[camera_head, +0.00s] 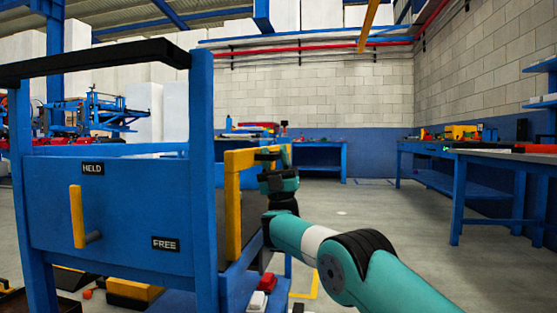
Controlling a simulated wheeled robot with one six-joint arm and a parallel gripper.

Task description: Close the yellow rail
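The yellow rail (232,205) is on the right side of the blue panel stand. It has a long upright part and a short upper part running right to my gripper. My gripper (272,158) is at the right end of that upper part and overlaps it in the picture. I cannot tell whether it touches or grips the rail, because the fingertips are small and partly hidden.
The blue stand (120,262) fills the left, with a black top bar (100,62), HELD and FREE labels and a yellow lever (77,215). Small red and white parts lie low beside it. Blue workbenches (462,205) stand right. Open floor lies between.

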